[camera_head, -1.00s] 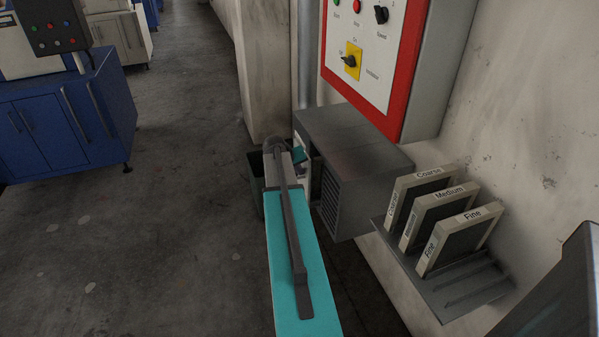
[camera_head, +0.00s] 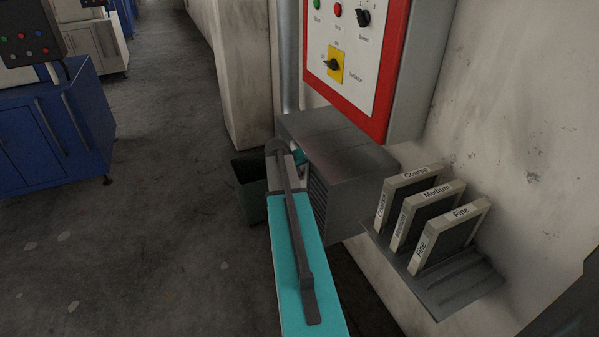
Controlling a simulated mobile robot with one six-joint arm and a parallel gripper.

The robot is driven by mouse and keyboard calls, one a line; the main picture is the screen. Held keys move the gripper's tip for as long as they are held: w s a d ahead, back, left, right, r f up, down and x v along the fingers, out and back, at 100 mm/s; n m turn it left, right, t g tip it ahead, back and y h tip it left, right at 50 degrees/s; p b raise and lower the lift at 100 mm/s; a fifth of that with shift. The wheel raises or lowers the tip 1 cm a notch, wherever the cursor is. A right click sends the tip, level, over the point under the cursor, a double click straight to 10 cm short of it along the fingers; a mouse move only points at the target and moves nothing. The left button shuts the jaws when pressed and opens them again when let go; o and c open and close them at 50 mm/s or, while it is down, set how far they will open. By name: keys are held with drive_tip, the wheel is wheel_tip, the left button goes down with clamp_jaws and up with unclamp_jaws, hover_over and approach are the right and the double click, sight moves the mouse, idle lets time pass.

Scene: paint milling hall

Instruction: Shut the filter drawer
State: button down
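A grey metal housing (camera_head: 340,140) with a louvred side sits low on the wall under the control box, and it may be the filter unit. No drawer can be made out clearly; the housing's left end is partly hidden behind my arm. My teal arm reaches forward from the bottom of the view to that left end. A small teal and pale part of my arm's end (camera_head: 299,156) shows beside the housing. My gripper's fingers cannot be made out, nor whether they touch anything.
A red-edged control box (camera_head: 362,60) hangs above the housing. A wall shelf (camera_head: 455,290) at right holds upright filters marked Coarse (camera_head: 405,194), Medium (camera_head: 425,215) and Fine (camera_head: 449,237). A dark bin (camera_head: 250,190) stands left of my arm. Open floor lies left, before blue cabinets (camera_head: 55,130).

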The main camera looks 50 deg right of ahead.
drive_tip(key=shift+s+d+r, duration=0.15)
drive_tip(key=shift+s+d, duration=0.1)
drive_tip(key=shift+d, duration=0.2)
drive_tip(key=w+a+r+b, duration=0.1)
drive_tip(key=a+r, duration=0.6)
drive_tip(key=a, duration=0.3)
drive_tip(key=shift+a+r, duration=0.2)
drive_tip(key=shift+r, duration=0.15)
drive_tip(key=shift+w, duration=0.15)
